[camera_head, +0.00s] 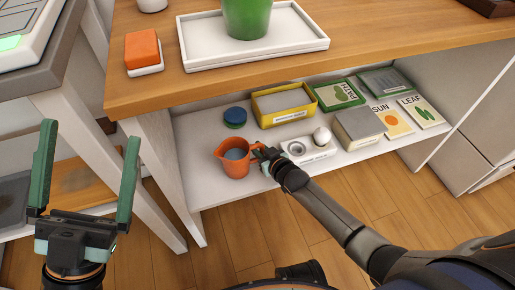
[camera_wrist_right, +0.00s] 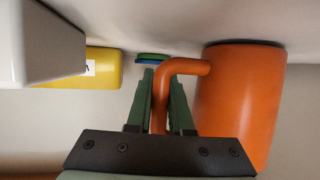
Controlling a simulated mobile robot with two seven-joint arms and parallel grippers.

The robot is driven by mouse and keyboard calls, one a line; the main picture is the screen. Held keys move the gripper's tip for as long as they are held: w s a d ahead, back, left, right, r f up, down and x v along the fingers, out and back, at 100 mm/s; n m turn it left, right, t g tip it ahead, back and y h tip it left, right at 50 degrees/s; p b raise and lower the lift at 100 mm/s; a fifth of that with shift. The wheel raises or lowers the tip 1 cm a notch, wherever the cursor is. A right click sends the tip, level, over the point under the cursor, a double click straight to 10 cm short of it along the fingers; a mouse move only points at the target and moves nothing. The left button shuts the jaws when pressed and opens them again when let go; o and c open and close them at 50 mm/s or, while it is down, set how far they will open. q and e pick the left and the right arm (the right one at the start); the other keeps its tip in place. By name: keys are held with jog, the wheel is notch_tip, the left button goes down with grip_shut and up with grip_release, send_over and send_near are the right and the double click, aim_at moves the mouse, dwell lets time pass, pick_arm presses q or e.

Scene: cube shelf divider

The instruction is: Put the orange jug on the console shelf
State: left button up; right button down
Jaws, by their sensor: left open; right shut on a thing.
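The orange jug (camera_head: 236,160) is upright at the front left of the white console shelf (camera_head: 195,140), under the wooden top. I cannot tell whether its base touches the shelf. My right gripper (camera_head: 266,158) reaches in from the right and is shut on the jug's handle. In the right wrist view, the green fingers (camera_wrist_right: 162,105) are on either side of the handle, with the jug body (camera_wrist_right: 238,105) to their right. My left gripper (camera_head: 85,185) is open and empty at the left, apart from the console.
On the shelf are a blue round container (camera_head: 235,117), a yellow box (camera_head: 284,104), a white holder (camera_head: 308,150) beside the jug, a grey block (camera_head: 359,129) and several seed packets. The console top (camera_head: 370,30) overhangs the shelf. A console leg (camera_head: 165,165) stands left of the jug.

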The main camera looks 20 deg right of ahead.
jog(key=c, duration=1.3)
grip_release()
jog(key=shift+f, duration=0.2)
jog(key=o, duration=0.5)
jog(key=shift+r, duration=0.1)
jog(key=shift+r, duration=0.2)
jog(key=p+v, duration=0.5)
jog(key=v, duration=0.5)
jog(key=shift+s+p, duration=0.2)
jog(key=shift+p, duration=0.2)
jog(key=shift+v, duration=0.8)
jog(key=shift+d, duration=0.1)
